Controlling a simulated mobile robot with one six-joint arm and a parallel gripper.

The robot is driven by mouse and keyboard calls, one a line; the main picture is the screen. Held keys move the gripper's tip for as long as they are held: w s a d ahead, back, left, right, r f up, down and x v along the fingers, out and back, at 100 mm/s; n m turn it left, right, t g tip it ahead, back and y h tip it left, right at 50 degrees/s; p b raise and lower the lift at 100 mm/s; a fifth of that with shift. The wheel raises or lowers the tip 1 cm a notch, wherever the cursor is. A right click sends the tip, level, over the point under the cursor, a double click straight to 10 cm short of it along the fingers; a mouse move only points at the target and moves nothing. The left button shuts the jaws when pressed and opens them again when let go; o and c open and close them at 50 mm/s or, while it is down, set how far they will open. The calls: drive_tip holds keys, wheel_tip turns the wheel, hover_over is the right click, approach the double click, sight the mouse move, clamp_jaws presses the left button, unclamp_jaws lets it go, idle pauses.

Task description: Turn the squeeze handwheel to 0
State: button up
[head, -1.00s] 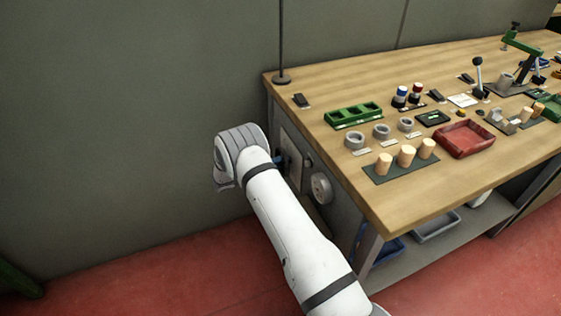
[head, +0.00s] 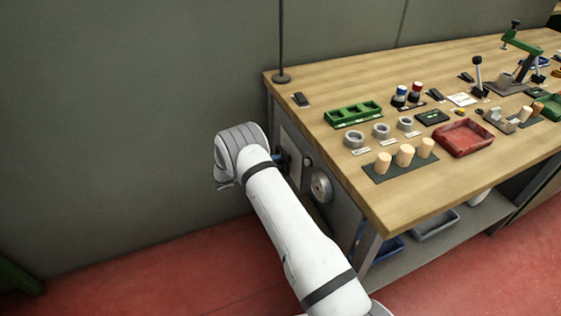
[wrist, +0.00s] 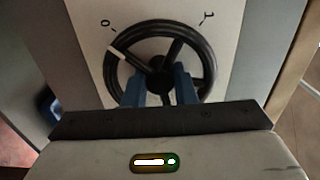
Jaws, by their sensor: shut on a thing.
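The squeeze handwheel (wrist: 206,50) is a black spoked ring on a pale panel, seen in the wrist view. A white mark on its rim lies at the upper left, a little below and right of the printed 0 (wrist: 105,22). Another printed mark, like a 1 (wrist: 208,16), is at the upper right. My gripper (wrist: 159,88) has its blue fingers at the lower part of the wheel, shut on it. The fingers hide part of the lower rim and spokes. In the head view my arm covers most of the gripper and the wheel.
In the head view, a round grey dial (head: 321,187) is on the bench side near my arm. The wooden bench top (head: 400,205) holds corks, a red tray (head: 463,138) and a green rack (head: 352,113).

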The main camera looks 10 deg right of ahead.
drive_tip(key=shift+f, duration=0.1)
drive_tip(key=o, duration=0.7)
drive_tip(key=s+a, duration=0.1)
drive_tip(key=a, duration=0.6)
drive_tip(key=shift+s+a, duration=0.3)
drive_tip(key=shift+a, duration=0.1)
